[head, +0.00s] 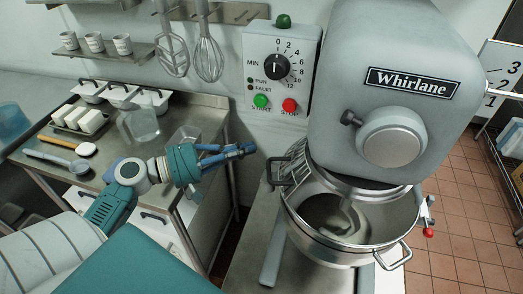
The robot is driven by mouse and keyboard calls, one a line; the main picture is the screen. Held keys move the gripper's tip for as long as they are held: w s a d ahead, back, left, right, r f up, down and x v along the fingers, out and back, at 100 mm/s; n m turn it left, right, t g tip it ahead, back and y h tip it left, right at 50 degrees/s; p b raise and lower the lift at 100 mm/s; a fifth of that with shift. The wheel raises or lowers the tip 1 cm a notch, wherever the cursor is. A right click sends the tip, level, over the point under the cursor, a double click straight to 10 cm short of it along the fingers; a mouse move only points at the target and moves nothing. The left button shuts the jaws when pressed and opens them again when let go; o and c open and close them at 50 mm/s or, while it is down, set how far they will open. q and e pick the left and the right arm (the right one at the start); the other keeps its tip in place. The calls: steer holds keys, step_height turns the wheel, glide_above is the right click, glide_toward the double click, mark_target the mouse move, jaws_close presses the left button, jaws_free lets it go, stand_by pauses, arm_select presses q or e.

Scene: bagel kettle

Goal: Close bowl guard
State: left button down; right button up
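The steel mixing bowl (322,246) sits under the grey mixer head (400,75), with its front side uncovered and the agitator (349,222) visible inside. A curved metal band (365,191), which looks like the bowl guard, lies under the head at the back of the bowl; its far part is hidden. My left gripper (250,150) is in the air left of the bowl, pointing right and apart from the bowl and guard. Its blue fingers lie nearly in line with the view, so their gap is unclear. No object shows in it. My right gripper is out of view.
A control box (281,70) with a dial and green and red buttons is on the wall behind. A steel side table (110,165) with containers stands left. A lever with a red knob (428,232) is right of the bowl. Whisks (207,58) hang at the back.

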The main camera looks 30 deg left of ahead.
arm_select(q)
steer(key=d+p, duration=0.2)
steer(key=d, duration=0.1)
steer(key=d+p, duration=0.1)
steer(key=shift+w+d+r, duration=0.15)
steer(key=shift+d+r, duration=0.1)
steer(key=shift+s+d, duration=0.1)
steer(key=shift+s, duration=0.1)
steer(key=shift+f, duration=0.1)
steer(key=shift+w, duration=0.1)
